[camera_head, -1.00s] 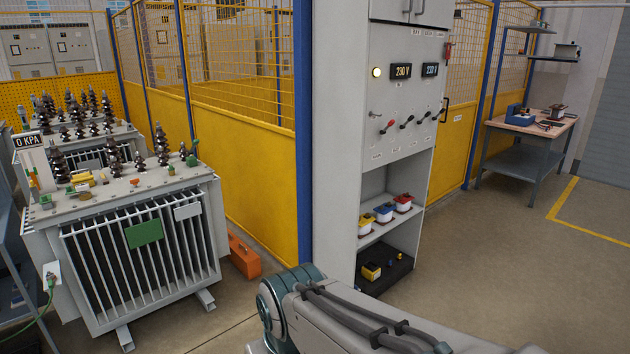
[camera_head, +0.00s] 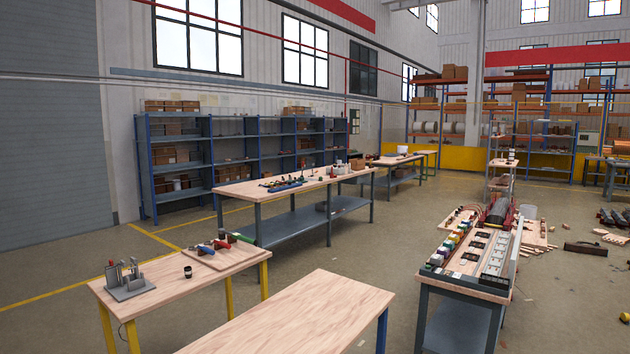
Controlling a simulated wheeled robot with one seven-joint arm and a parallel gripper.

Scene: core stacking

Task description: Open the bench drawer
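Several workbenches stand ahead in the head view. A bare wooden bench (camera_head: 300,315) with a blue leg is nearest, at the bottom middle. A bench with yellow legs (camera_head: 160,285) stands left of it and carries a grey fixture (camera_head: 126,280) and a board with hand tools (camera_head: 218,250). A long bench (camera_head: 300,188) stands farther back, and a bench with a dark frame (camera_head: 465,290) stands at the right. I cannot make out a drawer on any of them. My gripper is not in view.
Blue shelving (camera_head: 240,155) with boxes lines the back wall. Loose wood pieces (camera_head: 610,237) and a dark toolbox (camera_head: 586,248) lie on the floor at the right. Open floor (camera_head: 60,270) shows at the left, and a gap lies between the nearest bench and the right bench.

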